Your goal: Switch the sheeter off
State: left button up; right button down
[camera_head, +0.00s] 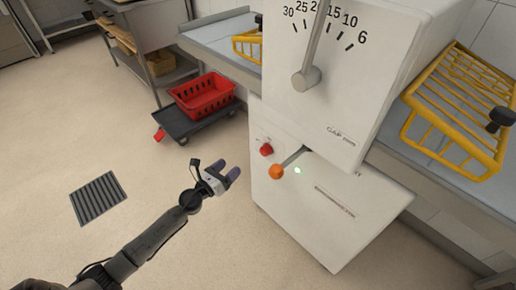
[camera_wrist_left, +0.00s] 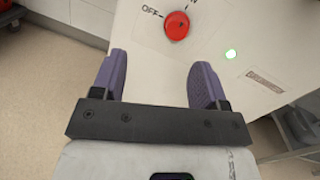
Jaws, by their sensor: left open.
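The sheeter (camera_head: 340,75) is a tall white machine with a gap dial and a large lever at its top. Its red switch knob (camera_head: 266,149) sits on the lower front panel. In the left wrist view the red knob (camera_wrist_left: 177,26) lies beyond the fingertips, beside OFF and ON lettering. My left gripper (camera_head: 229,176) is open and empty, left of the panel and apart from the knob. My right gripper is not in view.
An orange-tipped lever (camera_head: 276,171) sticks out just below the knob. Yellow wire guards (camera_head: 462,110) stand over the side tables. A red crate (camera_head: 202,95) sits on a dark dolly at the left. A floor grate (camera_head: 98,199) lies in open floor.

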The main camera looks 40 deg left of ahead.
aim_at(263, 152)
pick_arm(q)
jog(key=w+d+m, duration=0.1)
jog(key=w, duration=0.3)
jog(key=w+d+m+h+b, duration=0.1)
jog(key=w, duration=0.3)
jog(key=w+d+m+h, duration=0.1)
jog(key=w+m, duration=0.1)
jog(key=w, duration=0.2)
jog(key=shift+d+f, duration=0.3)
jog(key=shift+f, duration=0.1)
jog(key=shift+w+d+b, duration=0.2)
jog(key=shift+w+b, duration=0.2)
jog(key=shift+w, duration=0.4)
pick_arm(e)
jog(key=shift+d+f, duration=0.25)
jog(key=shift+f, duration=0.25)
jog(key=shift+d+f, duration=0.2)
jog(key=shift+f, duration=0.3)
pick_arm(q)
jog(key=shift+c, duration=0.4)
jog(key=c, duration=0.8)
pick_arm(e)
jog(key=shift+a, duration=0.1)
